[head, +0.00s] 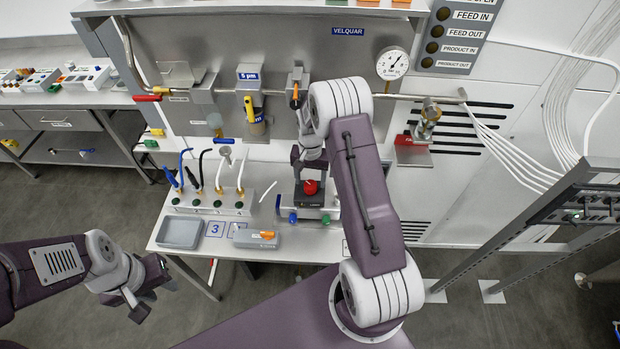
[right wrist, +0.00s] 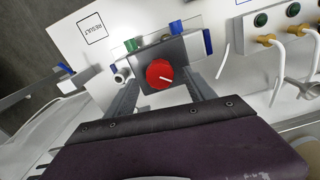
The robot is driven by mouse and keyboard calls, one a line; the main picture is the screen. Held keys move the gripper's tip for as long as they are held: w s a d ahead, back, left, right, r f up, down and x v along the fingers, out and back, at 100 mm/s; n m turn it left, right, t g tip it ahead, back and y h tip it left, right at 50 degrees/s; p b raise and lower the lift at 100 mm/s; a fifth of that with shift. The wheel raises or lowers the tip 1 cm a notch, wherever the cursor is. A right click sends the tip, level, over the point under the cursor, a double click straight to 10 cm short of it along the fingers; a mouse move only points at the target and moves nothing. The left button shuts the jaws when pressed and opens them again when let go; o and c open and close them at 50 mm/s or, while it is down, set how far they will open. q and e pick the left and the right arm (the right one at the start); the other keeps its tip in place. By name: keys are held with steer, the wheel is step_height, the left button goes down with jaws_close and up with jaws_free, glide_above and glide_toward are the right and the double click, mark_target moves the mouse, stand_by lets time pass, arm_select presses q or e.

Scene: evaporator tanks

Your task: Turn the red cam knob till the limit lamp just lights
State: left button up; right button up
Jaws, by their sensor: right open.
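The red cam knob (head: 311,187) sits on a dark block on the bench; the right wrist view also shows the knob (right wrist: 159,73), with a white pointer line aimed toward the right of the picture. My right gripper (head: 309,163) is above the knob in the head view. In the right wrist view its two fingers (right wrist: 161,82) are spread, one on each side of the knob, with gaps visible. I cannot tell whether the fingertips are down at knob height. My left gripper (head: 154,296) is open and empty, away from the bench. I cannot identify a limit lamp or tell whether one is lit.
Green (head: 325,219) and blue (head: 293,217) fittings are on the knob's unit. A grey tray (head: 180,232) and an orange-and-grey device (head: 256,238) lie at the bench front. A metal rack (head: 560,200) stands at right.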

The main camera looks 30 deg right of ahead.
step_height(320, 180, down, 2)
steer(key=shift+d, duration=0.1)
steer(key=shift+r, duration=0.1)
jaws_close()
steer(key=c, duration=1.4)
jaws_free()
steer(key=shift+n+b, duration=0.4)
steer(key=shift+n, duration=0.3)
steer(key=shift+o, duration=0.2)
steer(key=shift+n, duration=0.5)
steer(key=o, duration=1.4)
steer(key=shift+c, duration=0.2)
